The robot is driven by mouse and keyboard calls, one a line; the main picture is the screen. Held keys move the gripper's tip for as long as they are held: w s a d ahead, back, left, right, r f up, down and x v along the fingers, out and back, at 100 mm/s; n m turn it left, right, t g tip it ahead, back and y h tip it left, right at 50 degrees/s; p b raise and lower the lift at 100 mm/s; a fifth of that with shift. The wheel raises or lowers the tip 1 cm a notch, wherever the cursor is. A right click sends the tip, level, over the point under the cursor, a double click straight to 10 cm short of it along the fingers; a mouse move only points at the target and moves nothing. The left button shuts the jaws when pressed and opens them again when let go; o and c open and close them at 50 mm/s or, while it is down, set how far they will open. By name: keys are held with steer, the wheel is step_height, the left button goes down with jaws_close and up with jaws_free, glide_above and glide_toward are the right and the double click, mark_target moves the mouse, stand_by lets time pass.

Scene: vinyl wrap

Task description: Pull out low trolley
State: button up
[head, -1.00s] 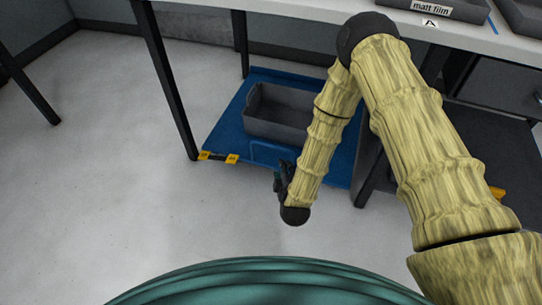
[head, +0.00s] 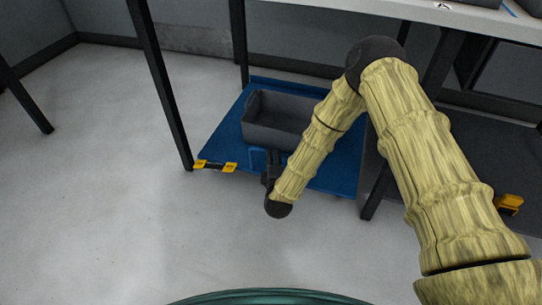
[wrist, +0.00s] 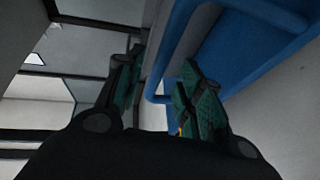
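The low trolley (head: 225,145) is a flat blue platform on the floor under the table, carrying a grey bin (head: 275,134). Its blue handle (head: 257,158) is on the near edge, partly hidden by my gripper (head: 272,160). In the wrist view my gripper (wrist: 162,65) is open, its two green-padded fingers apart. The blue handle (wrist: 152,85) shows between the fingers. I cannot tell whether either finger touches it. The blue trolley deck (wrist: 245,50) fills the upper right there.
Dark table legs (head: 160,85) stand left and right of the trolley. A yellow-and-black piece (head: 215,166) lies at the trolley's front left corner. A dark low platform (head: 470,165) with a yellow part is at right. The floor (head: 100,200) in front and left is clear.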

steer(key=shift+w+a+f+b, duration=0.15)
steer(key=shift+w+b, duration=0.1)
steer(key=shift+w, duration=0.5)
steer(key=shift+w+f+b, duration=0.1)
steer(key=shift+w+b, duration=0.15)
steer(key=shift+w, duration=0.45)
steer(key=shift+w+a+f+b, duration=0.15)
steer(key=shift+w+b, duration=0.1)
steer(key=shift+w, duration=0.5)
steer(key=shift+d, duration=0.1)
steer(key=shift+c, duration=0.3)
jaws_close()
